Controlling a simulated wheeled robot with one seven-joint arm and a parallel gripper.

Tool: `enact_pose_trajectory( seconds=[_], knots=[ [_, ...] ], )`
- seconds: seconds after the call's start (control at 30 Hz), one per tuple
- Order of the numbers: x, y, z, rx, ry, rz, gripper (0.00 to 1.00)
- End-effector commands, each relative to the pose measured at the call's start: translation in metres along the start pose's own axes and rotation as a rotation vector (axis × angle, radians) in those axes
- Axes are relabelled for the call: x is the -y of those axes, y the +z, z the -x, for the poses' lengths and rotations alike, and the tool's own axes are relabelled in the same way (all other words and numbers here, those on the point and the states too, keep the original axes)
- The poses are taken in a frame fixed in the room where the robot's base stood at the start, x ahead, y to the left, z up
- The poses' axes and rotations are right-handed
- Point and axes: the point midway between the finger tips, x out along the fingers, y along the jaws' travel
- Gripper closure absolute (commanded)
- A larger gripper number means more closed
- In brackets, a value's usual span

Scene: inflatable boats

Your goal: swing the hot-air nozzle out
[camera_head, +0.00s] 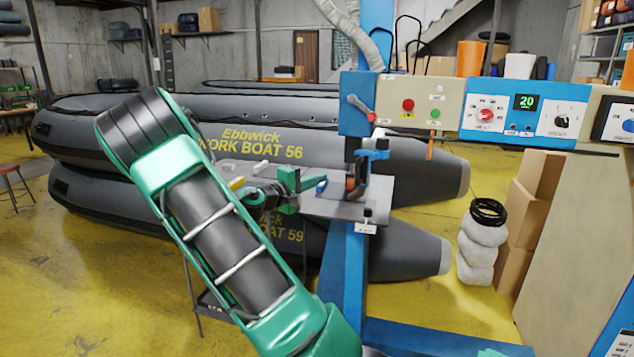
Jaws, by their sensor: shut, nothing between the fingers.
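The hot-air welding machine stands right of centre, with a blue upright (345,270) and a grey work plate (345,208). A blue bracket (374,156) sits above the plate beside a dark vertical part with a brownish wheel. The hot-air nozzle is too small to tell apart from these parts. A lever with a red end (360,106) is on the blue head above. My gripper (318,185) is at the left edge of the plate, left of the bracket, shut and empty. I cannot tell whether it touches anything. My green arm hides part of the boats.
A control panel (450,107) with knobs and a display reading 20 runs to the right. Stacked grey boats (335,140) lie behind the machine. White rolls (482,245) and cardboard boxes (530,210) stand at right. Yellow floor (110,290) is open at left.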

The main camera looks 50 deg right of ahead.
Motion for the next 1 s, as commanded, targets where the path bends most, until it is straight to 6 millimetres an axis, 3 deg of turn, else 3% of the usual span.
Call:
enact_pose_trajectory(
  seconds=[0.4,0.63,1.0],
  knots=[
    [0.000,0.005,-0.076,0.003,0.001,0.001,1.00],
    [0.000,0.032,-0.080,0.001,-0.001,0.001,1.00],
    [0.000,0.039,-0.082,0.000,0.000,0.000,1.00]
  ],
)
